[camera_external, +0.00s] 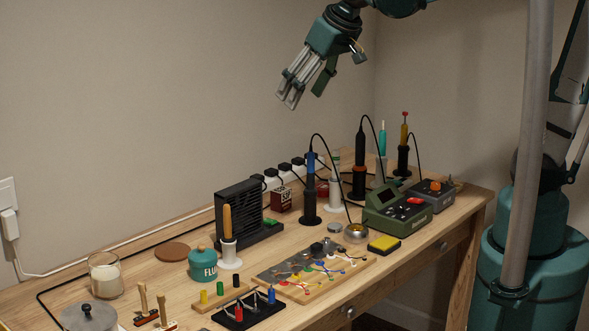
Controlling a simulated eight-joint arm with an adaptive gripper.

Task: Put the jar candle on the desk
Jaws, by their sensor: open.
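The jar candle (105,274) is a clear glass jar with pale wax. It stands upright at the left end of the wooden desk (150,283), near the back edge. My gripper (304,97) is open and empty, high above the desk in front of the wall. It points down and to the left, well to the right of the candle and far above it.
A round brown coaster (172,252) lies right of the candle, beside a teal flux jar (203,265). A grey lidded pot (89,317) stands in front of the candle. A black fan unit (240,213), soldering irons (310,187) and a green station (397,208) crowd the right.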

